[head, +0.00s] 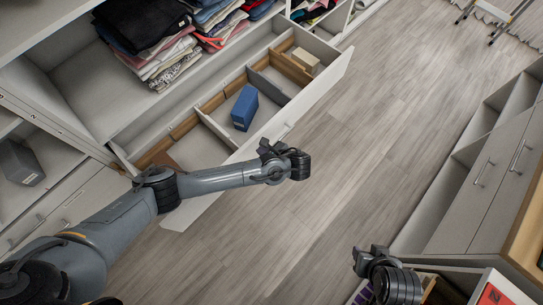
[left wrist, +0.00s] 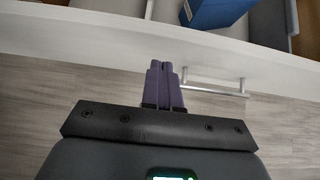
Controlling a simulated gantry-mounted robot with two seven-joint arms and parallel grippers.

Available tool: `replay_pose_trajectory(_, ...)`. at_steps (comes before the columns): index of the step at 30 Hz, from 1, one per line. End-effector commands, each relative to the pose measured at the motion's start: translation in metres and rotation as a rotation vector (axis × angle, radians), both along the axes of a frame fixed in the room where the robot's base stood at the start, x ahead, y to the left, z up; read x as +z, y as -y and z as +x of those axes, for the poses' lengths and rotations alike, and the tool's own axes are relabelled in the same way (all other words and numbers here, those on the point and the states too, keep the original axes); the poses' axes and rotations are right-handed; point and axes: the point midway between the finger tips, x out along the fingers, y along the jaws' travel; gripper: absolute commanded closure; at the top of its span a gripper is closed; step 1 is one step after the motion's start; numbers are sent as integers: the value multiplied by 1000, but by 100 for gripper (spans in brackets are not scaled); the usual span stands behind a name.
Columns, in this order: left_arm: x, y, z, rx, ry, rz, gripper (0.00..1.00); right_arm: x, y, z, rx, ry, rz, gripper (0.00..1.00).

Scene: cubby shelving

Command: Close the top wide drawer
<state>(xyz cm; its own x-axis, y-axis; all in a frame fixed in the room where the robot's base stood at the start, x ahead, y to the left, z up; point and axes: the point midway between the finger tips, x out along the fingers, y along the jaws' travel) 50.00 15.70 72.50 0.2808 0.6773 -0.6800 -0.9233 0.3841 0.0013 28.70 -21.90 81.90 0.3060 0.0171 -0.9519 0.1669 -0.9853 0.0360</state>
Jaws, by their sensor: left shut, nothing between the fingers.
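The top wide drawer is pulled out; its long white front panel (head: 318,93) runs diagonally across the head view. Wooden and grey dividers split its inside, and a blue box (head: 244,107) stands in one compartment. My left gripper (head: 268,148) is at the outer side of the front panel, over the floor. In the left wrist view its purple fingers (left wrist: 165,82) are together and empty, close to the panel and just left of the bar handle (left wrist: 214,87). I cannot tell if they touch the panel. My right gripper (head: 366,259) is at the lower right; its fingers are unclear.
Folded clothes (head: 163,45) lie on the shelf above the drawer. A small tan box (head: 305,60) sits at the drawer's far end. Wooden floor (head: 370,140) lies clear between this unit and the cabinet (head: 485,165) on the right. An open container with items is below right.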

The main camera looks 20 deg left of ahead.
Motion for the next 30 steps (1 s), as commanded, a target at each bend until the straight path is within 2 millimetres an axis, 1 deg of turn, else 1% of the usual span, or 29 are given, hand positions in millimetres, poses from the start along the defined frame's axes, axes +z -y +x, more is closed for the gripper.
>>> replay_pose_trajectory(1, 0, -7, 3, 2, 2, 0, 100, -1, 0, 0, 2, 0, -2, 57)
replay_pose_trajectory(7, 1, -21, 9, 1, 1, -1, 100, -3, 1, 0, 2, -1, -3, 57)
replay_pose_trajectory(12, 1, -25, 10, -1, 0, -1, 100, -4, 1, 0, 1, 0, -2, 57)
replay_pose_trajectory(22, 1, -25, 10, 1, 0, -1, 100, -3, -1, 0, -3, -1, 4, 57)
replay_pose_trajectory(25, 2, -29, 10, 4, 0, -1, 100, -1, -1, 0, -4, 0, 6, 57)
replay_pose_trajectory(28, 3, -38, 11, 12, 0, 0, 100, 4, -2, 0, -5, 0, 7, 57)
replay_pose_trajectory(30, 4, -49, 11, 23, -1, 1, 100, 9, -2, 0, -5, -1, 7, 57)
